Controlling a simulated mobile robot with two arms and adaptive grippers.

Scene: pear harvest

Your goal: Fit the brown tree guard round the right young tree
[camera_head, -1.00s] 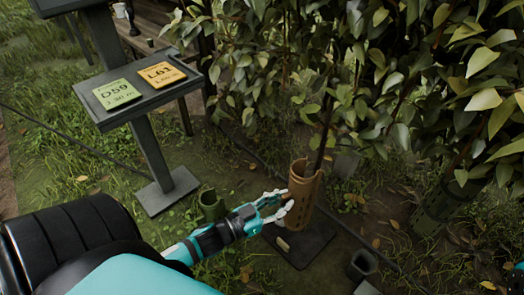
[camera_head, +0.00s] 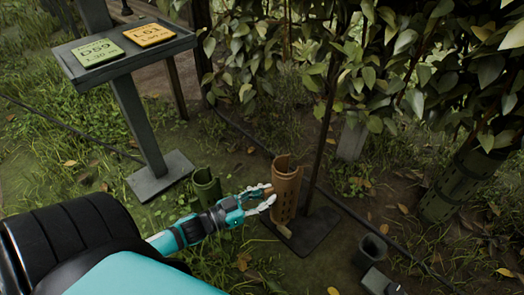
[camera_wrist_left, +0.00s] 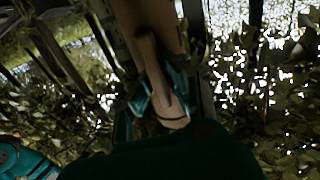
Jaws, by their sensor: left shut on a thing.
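The brown tree guard (camera_head: 287,188) is an upright perforated tube with an open top, over the near left part of a dark base plate (camera_head: 312,236). My left gripper (camera_head: 268,198) is shut on its left side. In the left wrist view, the guard (camera_wrist_left: 150,22) fills the top centre, with a tan handle-like part between my fingers (camera_wrist_left: 165,95). A thin young tree trunk (camera_head: 325,130) rises just right of the guard, outside it in the head view. I cannot tell whether guard and trunk touch, or whether the guard rests on the plate. My right gripper is out of view.
A dark green guard (camera_head: 462,185) surrounds another trunk at the right. A short green tube (camera_head: 206,186) stands left of my gripper. A sign stand (camera_head: 135,120) with green and orange labels is at upper left. A dark hose (camera_head: 350,212) crosses the ground.

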